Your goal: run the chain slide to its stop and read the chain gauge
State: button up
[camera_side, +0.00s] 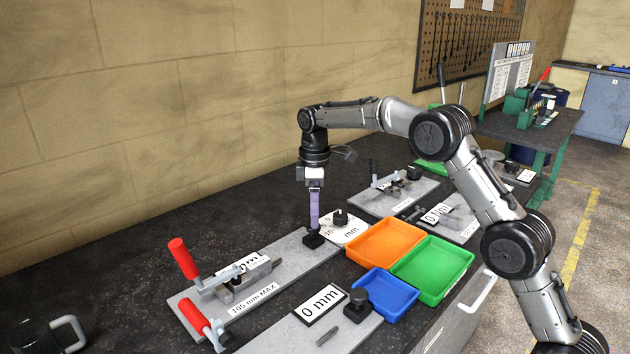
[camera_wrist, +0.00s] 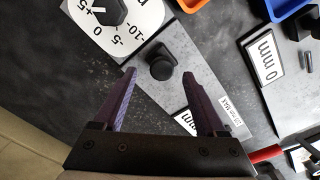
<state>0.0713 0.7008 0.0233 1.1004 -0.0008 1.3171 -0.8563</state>
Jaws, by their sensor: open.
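A grey plate fixture marked "105 mm MAX" (camera_side: 253,299) lies along the bench, with a black knob (camera_side: 313,240) on a square base at its far end; I take this as the chain gauge and slide, though no chain can be made out. My gripper (camera_side: 314,226) points down over that knob. In the wrist view the open fingers (camera_wrist: 158,72) stand either side of the knob (camera_wrist: 162,66), with no contact visible. A white "mm" display (camera_side: 240,264) stands on the fixture; its figure is blocked. In the wrist view the MAX label (camera_wrist: 233,118) shows right of the fingers.
A white dial (camera_wrist: 114,20) with a black knob adjoins the plate's far end. Red-handled clamps (camera_side: 184,258) rise at the near end. Orange (camera_side: 352,253), green (camera_side: 462,258) and blue (camera_side: 389,302) trays lie to the right. A "0 mm" display (camera_side: 320,304) stands on the neighbouring plate.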

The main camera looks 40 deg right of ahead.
notch_tip(320, 180, up, 11)
dwell(0.3)
jog(key=shift+f, duration=0.1)
send_near(314, 234)
jog(key=f, duration=0.6)
jog(key=shift+w+d+f, duration=0.25)
jog(key=shift+w, duration=0.05)
jog(key=shift+c, duration=0.3)
grip_shut()
dwell(0.3)
jog(key=shift+r, duration=0.1)
dwell(1.0)
